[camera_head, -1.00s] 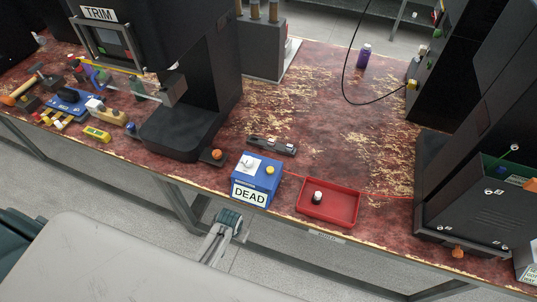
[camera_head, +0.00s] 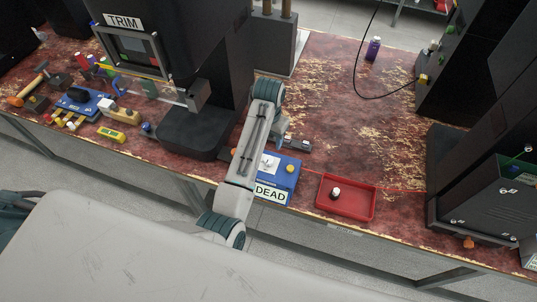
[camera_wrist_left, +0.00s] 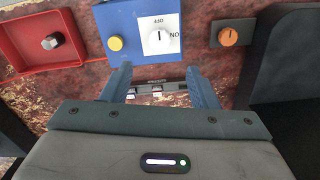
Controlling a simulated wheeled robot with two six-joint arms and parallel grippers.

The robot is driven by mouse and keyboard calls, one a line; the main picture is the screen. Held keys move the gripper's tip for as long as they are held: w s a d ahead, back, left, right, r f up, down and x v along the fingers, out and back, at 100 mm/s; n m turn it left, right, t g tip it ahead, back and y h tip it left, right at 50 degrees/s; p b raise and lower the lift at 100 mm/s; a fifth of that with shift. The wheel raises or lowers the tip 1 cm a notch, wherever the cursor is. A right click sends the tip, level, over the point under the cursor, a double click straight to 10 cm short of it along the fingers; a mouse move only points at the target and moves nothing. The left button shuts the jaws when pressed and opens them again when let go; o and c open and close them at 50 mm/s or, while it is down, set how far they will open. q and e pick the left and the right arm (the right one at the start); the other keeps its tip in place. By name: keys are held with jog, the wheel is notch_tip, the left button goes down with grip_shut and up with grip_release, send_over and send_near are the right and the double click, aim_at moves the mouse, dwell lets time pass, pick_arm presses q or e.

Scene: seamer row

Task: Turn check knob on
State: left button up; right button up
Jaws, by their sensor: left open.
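The blue box (camera_head: 284,183) with the DEAD label stands near the table's front edge. Its top has a white plate with a white knob (camera_head: 268,163) and a yellow button (camera_head: 290,169). In the left wrist view the knob (camera_wrist_left: 158,37) sits on the plate marked OFF and ON, seen upside down; its dark mark lines up with OFF. My left arm reaches over the table beside the box. My left gripper (camera_wrist_left: 160,82) is open and empty, its two fingers apart and pointing toward the box, short of the knob. My right gripper is not in view.
A red tray (camera_head: 366,205) with a dark, white-topped piece (camera_head: 335,193) stands right of the box. An orange knob (camera_wrist_left: 229,37) is on a small unit beside it. A grey strip (camera_head: 298,144) lies behind the box. The black TRIM machine (camera_head: 195,133) stands left.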

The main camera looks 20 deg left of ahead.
aim_at(269, 159)
pick_arm(q)
notch_tip(269, 159, down, 9)
jog(key=shift+r+p, duration=0.2)
jog(key=shift+p, duration=1)
jog(key=shift+f, duration=0.8)
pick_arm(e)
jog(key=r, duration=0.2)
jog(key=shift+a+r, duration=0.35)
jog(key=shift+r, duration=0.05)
pick_arm(q)
jog(key=shift+c, duration=0.4)
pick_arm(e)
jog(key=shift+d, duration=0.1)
pick_arm(q)
jog(key=c, duration=0.9)
